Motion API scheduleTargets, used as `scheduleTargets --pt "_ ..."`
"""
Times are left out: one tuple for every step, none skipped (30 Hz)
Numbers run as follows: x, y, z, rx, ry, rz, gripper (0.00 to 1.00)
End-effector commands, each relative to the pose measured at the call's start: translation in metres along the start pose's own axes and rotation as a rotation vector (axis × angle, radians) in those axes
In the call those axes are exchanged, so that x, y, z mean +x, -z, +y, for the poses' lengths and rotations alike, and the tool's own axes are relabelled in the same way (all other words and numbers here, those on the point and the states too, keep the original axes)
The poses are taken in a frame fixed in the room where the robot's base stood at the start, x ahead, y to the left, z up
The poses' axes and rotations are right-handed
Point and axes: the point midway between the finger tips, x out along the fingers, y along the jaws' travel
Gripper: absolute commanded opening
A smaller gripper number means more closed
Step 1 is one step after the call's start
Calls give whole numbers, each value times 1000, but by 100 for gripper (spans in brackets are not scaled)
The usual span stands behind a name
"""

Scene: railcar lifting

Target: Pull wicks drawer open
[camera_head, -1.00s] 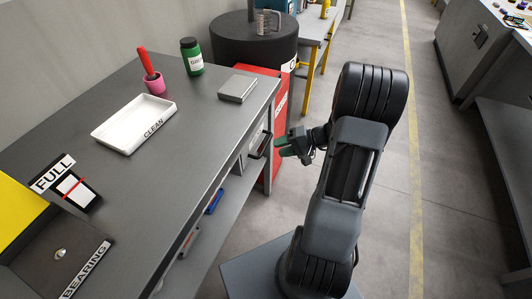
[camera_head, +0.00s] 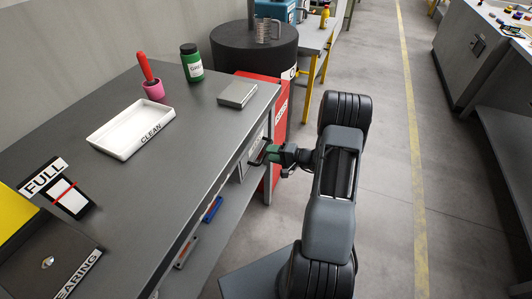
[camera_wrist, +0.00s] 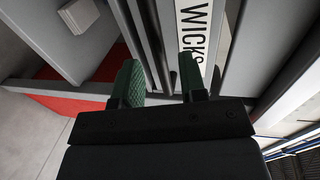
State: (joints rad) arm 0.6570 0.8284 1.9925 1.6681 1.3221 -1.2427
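The wicks drawer (camera_head: 250,160) sits under the bench top at its right end, and it looks shut. Its white label reading WICKS (camera_wrist: 195,30) shows sideways in the wrist view. The drawer's dark bar handle (camera_wrist: 153,45) runs between my two green fingers. My gripper (camera_head: 268,153) is at the handle in the head view; the wrist view shows its fingers (camera_wrist: 160,78) apart, one on each side of the bar. A gap shows between the bar and the right finger. Whether the left finger touches the bar I cannot tell.
The grey bench (camera_head: 190,125) carries a white CLEAN tray (camera_head: 100,146), a green jar (camera_head: 191,63), a pink cup (camera_head: 153,90) and a grey block (camera_head: 238,94). A red cabinet (camera_head: 279,110) and black drum (camera_head: 250,50) stand beyond.

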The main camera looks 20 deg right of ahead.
Motion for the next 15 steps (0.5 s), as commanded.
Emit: scheduleTargets --pt "8 -1 0 -1 0 -3 38" --pt "11 0 0 -1 -1 -2 38" --pt "16 0 0 -1 -1 -3 38" --pt "19 0 0 -1 -1 -3 38" --pt "21 0 0 0 0 -2 38" --pt "24 0 0 0 0 -2 38" --pt "26 0 0 0 0 -2 38" --pt "27 -1 0 0 0 -2 38" --pt "29 -1 0 0 0 -2 38" --pt "30 0 0 0 0 -2 38" --pt "31 0 0 0 0 -1 38" --pt "32 0 0 0 0 -1 38" --pt "32 0 0 0 0 -1 38" --pt "32 0 0 0 0 0 38" --pt "32 0 0 0 0 0 38"
